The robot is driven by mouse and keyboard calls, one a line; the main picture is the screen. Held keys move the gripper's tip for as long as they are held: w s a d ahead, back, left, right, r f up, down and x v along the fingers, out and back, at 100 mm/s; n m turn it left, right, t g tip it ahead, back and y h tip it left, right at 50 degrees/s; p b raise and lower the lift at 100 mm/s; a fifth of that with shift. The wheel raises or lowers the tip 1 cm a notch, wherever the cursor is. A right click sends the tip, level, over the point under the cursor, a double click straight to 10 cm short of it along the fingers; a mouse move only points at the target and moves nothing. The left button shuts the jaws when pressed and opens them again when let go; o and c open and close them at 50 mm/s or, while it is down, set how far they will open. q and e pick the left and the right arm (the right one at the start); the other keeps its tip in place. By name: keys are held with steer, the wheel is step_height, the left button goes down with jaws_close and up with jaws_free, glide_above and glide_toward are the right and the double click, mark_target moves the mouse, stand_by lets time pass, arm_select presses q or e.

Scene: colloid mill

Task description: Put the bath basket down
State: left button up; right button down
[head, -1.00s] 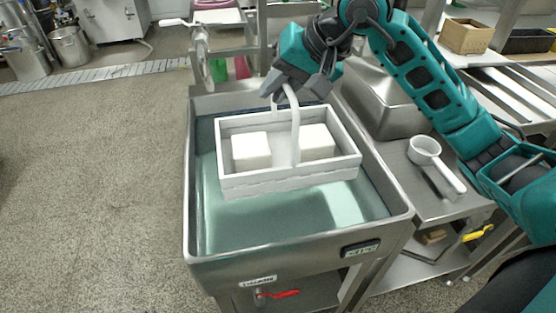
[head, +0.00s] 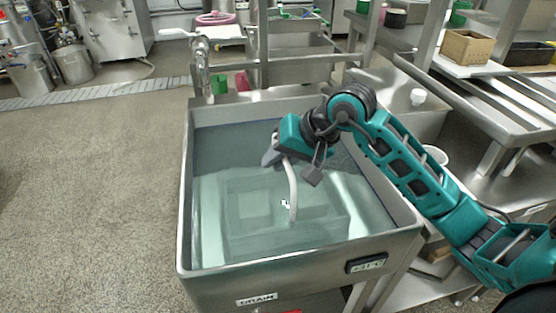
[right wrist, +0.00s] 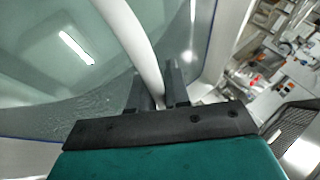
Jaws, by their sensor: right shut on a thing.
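The white bath basket (head: 292,192) is under the water in the steel sink-like bath (head: 192,220), with only its curved handle rising above the surface. Its submerged outline is faint, and the two white blocks seen in it earlier are hard to make out. My right gripper (head: 282,160) is above the water at the top of the handle. In the right wrist view, its two dark fingers (right wrist: 158,95) are shut on the white handle (right wrist: 135,40). My left gripper is not in view.
A steel side table with a white scoop (head: 436,154), partly hidden by my right arm, stands right of the bath. A cardboard box (head: 466,46) sits on the rack behind. A digital display (head: 366,265) is on the bath's front. Open floor lies to the left.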

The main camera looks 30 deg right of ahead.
steer(key=shift+r, duration=0.1)
steer(key=c, duration=1.5)
jaws_free()
steer(key=shift+f, duration=0.3)
steer(key=shift+c, duration=0.2)
steer(key=o, duration=0.4)
steer(key=shift+r, duration=0.1)
steer(key=shift+o, duration=0.2)
arm_select(q)
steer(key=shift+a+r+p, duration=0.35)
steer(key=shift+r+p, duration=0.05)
steer(key=shift+p, duration=0.5)
arm_select(e)
steer(key=v, duration=1.2)
steer(key=shift+r, duration=0.2)
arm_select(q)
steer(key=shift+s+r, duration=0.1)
